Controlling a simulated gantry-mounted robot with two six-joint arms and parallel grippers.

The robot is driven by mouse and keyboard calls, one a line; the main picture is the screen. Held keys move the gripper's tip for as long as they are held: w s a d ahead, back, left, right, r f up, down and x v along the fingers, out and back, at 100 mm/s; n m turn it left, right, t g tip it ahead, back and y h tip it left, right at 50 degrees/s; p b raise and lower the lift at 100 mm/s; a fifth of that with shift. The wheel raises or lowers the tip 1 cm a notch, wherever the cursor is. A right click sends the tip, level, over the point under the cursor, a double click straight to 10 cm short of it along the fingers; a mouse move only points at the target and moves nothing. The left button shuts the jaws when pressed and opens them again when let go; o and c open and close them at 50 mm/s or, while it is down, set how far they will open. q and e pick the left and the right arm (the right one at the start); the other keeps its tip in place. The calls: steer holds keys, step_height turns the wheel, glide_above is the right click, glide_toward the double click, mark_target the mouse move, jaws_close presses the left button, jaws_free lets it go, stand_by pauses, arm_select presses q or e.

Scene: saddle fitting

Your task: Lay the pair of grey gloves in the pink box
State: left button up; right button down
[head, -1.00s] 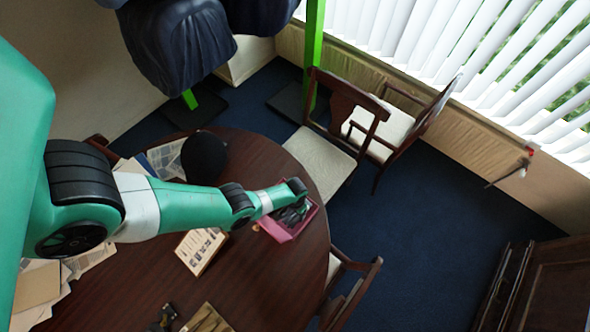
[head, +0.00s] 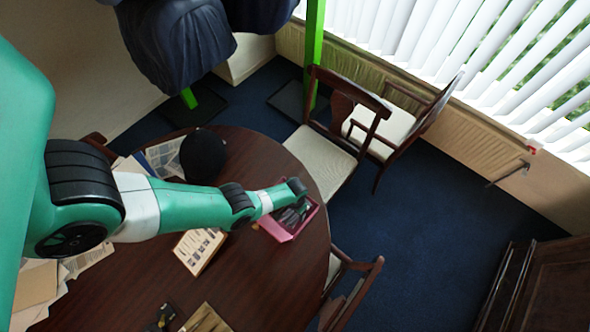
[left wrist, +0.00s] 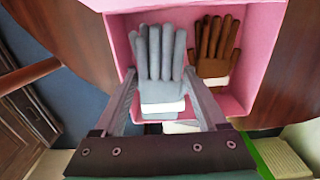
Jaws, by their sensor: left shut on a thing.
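The pair of grey gloves (left wrist: 160,62) is between the fingers of my left gripper (left wrist: 159,80) in the left wrist view, palms and fingers pointing away from me, with a white band at the cuff. My left gripper (head: 294,211) is shut on them, over the opening of the pink box (head: 287,229). The pink box (left wrist: 255,55) surrounds the gloves in the left wrist view. I cannot tell whether they touch its floor. In the head view the gloves are small and partly hidden by my gripper. My right gripper is not in view.
A brown pair of gloves (left wrist: 216,45) lies in the box, right of the grey pair. The box stands near the right edge of the round wooden table (head: 262,285). A framed card (head: 198,249), a black hat (head: 203,155) and papers are on the table. Chairs (head: 320,163) stand beyond.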

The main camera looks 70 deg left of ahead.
arm_select(q)
steer(key=shift+f+b, duration=0.35)
steer(key=shift+f, duration=0.05)
stand_by(0.6)
stand_by(0.5)
steer(key=o, duration=1.3)
steer(key=shift+r, duration=0.1)
step_height(320, 180, up, 3)
steer(key=p, duration=0.3)
